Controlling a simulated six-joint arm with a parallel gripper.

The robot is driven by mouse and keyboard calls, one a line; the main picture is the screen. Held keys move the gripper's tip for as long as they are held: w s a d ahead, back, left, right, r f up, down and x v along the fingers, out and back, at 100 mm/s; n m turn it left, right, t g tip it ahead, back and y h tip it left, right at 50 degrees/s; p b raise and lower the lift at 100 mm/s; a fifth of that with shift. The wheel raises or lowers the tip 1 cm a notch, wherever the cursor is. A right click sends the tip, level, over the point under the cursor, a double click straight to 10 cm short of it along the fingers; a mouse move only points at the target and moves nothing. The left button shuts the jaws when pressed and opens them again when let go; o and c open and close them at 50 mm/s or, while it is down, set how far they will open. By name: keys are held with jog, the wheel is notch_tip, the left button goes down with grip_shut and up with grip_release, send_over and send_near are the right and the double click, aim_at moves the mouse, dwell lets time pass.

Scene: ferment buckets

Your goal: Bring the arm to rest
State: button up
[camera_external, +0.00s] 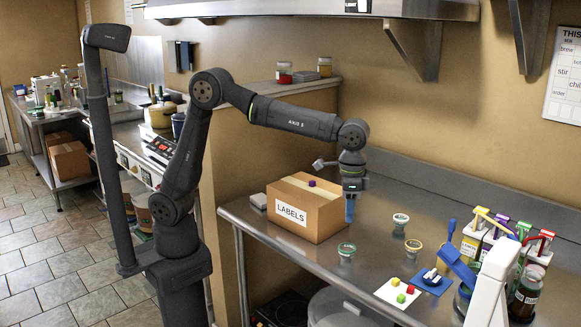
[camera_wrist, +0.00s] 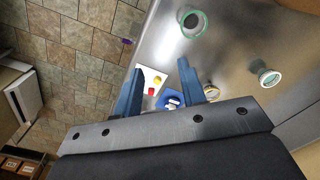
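My gripper (camera_external: 350,212) hangs over the steel table beside the right side of the cardboard box marked LABELS (camera_external: 325,218). In the wrist view its two blue fingers (camera_wrist: 158,82) stand wide apart with nothing between them. The arm is raised and bent, reaching out across the table. In the wrist view the table and floor lie below the fingers.
A purple cube (camera_external: 312,183) sits on the box. Small rimmed cups (camera_external: 346,252) stand right of it. A white card (camera_external: 397,293) with coloured cubes and a blue tray (camera_external: 431,282) lie in front. Several bottles (camera_external: 526,290) crowd the right end.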

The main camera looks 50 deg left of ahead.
jog(key=s+d+f+m, duration=0.7)
jog(key=s+d, duration=0.4)
jog(key=d, duration=0.2)
jog(key=shift+w+d+f, duration=0.1)
jog(key=shift+w+f, duration=0.35)
jog(key=shift+w, duration=0.3)
jog(key=shift+w+f, duration=0.5)
jog(key=shift+w, duration=0.25)
jog(key=shift+w+d+f, duration=0.1)
jog(key=shift+w+f, duration=0.35)
jog(key=shift+w, duration=0.3)
jog(key=shift+o, duration=0.6)
